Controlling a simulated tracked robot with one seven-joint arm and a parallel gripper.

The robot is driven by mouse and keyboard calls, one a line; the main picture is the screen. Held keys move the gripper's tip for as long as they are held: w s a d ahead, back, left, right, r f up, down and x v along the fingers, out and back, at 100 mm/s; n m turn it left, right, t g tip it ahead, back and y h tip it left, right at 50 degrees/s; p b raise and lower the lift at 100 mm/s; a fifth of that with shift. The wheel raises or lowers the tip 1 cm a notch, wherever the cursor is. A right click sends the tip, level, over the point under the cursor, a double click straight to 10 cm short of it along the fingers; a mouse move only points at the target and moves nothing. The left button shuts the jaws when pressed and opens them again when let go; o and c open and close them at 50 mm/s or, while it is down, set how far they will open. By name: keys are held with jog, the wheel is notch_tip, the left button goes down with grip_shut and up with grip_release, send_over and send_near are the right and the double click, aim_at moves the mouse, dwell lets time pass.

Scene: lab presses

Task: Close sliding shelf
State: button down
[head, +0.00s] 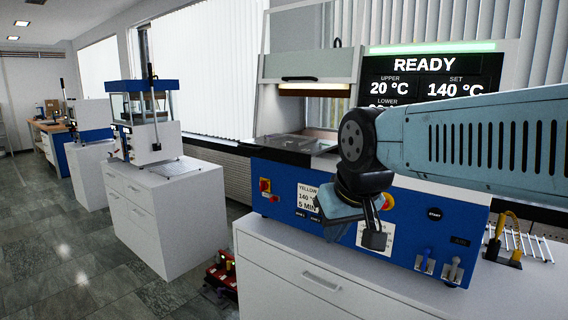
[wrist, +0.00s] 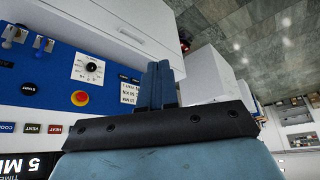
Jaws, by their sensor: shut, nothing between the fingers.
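A hot press with a blue front panel (head: 300,215) stands on a white cabinet. In its bay, under a raised pale hood (head: 310,66), a flat metallic shelf surface (head: 290,143) shows. My arm covers its right part, so I cannot tell how far it is slid out. My gripper (head: 375,240) hangs in front of the panel, right of the shelf and lower than it. In the wrist view, my gripper's fingers (wrist: 162,86) are together and empty, with the panel (wrist: 62,72) to their left. I see no contact with the shelf.
A READY display (head: 425,65) stands behind my arm. The white cabinet (head: 330,285) runs below the press. Another press (head: 145,115) stands on a cabinet at left. A red object (head: 222,275) lies on the floor between the cabinets. The floor at left is clear.

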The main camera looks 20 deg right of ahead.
jog(key=shift+d, duration=0.15)
jog(key=shift+w, duration=0.1)
jog(key=w+r+n+h, duration=0.1)
jog(key=w+r, duration=0.1)
jog(key=w, duration=0.3)
jog(key=w+d+r+n, duration=0.1)
jog(key=w+r, duration=0.1)
jog(key=w, duration=0.4)
jog(key=w+r+n+h, duration=0.1)
jog(key=w+r, duration=0.2)
jog(key=w, duration=0.2)
jog(key=n+t, duration=0.2)
jog(key=n, duration=0.1)
send_near(298, 163)
jog(key=s+a+r, duration=0.1)
jog(key=s+a, duration=0.3)
jog(key=s, duration=0.1)
jog(key=shift+w+d+f, duration=0.75)
jog(key=shift+w+f, duration=0.55)
jog(key=shift+w, duration=0.1)
jog(key=shift+w+d+f, duration=0.75)
jog(key=shift+w+f, duration=0.6)
jog(key=shift+w+d+f, duration=0.75)
jog(key=shift+w+f, duration=0.55)
jog(key=shift+w, duration=0.1)
